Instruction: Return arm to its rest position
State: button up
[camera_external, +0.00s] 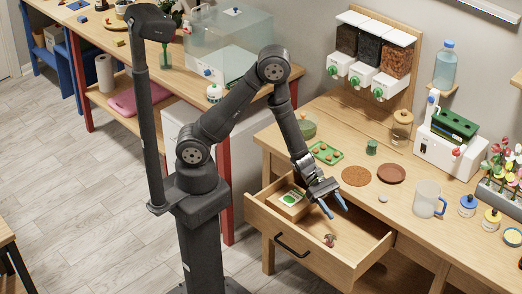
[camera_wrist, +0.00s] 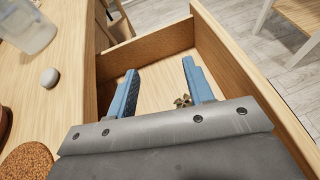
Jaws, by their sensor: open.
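My gripper (camera_external: 333,207) hangs over an open drawer (camera_external: 346,262) at the front of the wooden bench. In the wrist view its two blue fingers (camera_wrist: 159,92) are spread apart with nothing held between them. Inside the drawer a small object with a brown, star-shaped top (camera_wrist: 183,101) lies near the right finger; it also shows in the external view (camera_external: 330,240) below the fingertips. A box with a green and white label (camera_external: 290,203) sits in the drawer's back left part.
On the bench near the drawer are a cork mat (camera_external: 356,176), a terracotta saucer (camera_external: 391,173), a clear mug (camera_external: 427,198) and a small pale disc (camera_external: 383,198). Dispensers (camera_external: 372,60) stand behind. A clear tank (camera_external: 229,45) is on the other bench. The floor at left is free.

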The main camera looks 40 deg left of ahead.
jog(key=w+a+r+m+g, duration=0.2)
jog(key=w+a+r, duration=0.3)
jog(key=w+r, duration=0.75)
jog(key=w+a+f, duration=0.3)
jog(key=w, duration=0.2)
jog(key=shift+w+a+g+y, duration=0.2)
jog(key=shift+g+y, duration=0.1)
jog(key=shift+y, duration=0.1)
